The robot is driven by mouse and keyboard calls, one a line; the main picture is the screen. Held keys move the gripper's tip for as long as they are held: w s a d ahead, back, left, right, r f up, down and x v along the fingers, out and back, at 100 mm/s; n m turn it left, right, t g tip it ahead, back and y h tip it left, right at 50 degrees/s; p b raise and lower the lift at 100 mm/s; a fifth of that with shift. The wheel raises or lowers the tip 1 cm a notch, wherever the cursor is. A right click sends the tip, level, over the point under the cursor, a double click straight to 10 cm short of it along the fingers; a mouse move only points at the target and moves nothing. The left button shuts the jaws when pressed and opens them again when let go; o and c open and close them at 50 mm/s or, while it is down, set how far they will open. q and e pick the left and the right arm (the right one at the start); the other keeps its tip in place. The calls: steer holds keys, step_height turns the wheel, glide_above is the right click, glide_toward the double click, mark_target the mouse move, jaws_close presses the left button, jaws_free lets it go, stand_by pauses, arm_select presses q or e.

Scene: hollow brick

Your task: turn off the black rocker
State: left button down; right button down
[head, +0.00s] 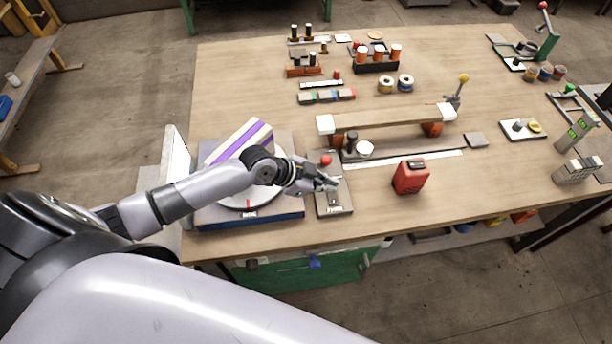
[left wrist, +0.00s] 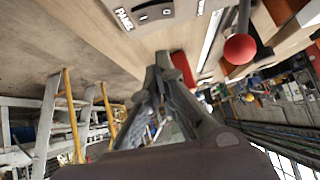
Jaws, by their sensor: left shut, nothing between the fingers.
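A grey switch plate (head: 335,198) lies near the front edge of the table, with a red-knobbed lever (head: 326,160) at its far end. In the left wrist view, a label reading PANEL (left wrist: 124,19) shows at the top, with a small black part (left wrist: 154,13) beside it that looks like the black rocker. My left gripper (head: 329,184) is shut and empty, over the plate in the head view. In the left wrist view its fingertips (left wrist: 163,58) are together and appear apart from the black part. The gripper partly hides the plate in the head view. My right gripper is not in view.
A blue-based turntable (head: 290,212) with a purple-striped block (head: 243,140) stands left of the plate. A red box (head: 411,178) stands to the right. A long wooden beam (head: 385,119) lies behind. The lever's red ball (left wrist: 240,48) rises beside my gripper.

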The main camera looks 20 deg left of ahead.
arm_select(q)
steer(key=b+v, duration=0.1)
steer(key=v, duration=0.6)
steer(key=shift+b, duration=0.3)
steer(key=shift+a+r, duration=0.1)
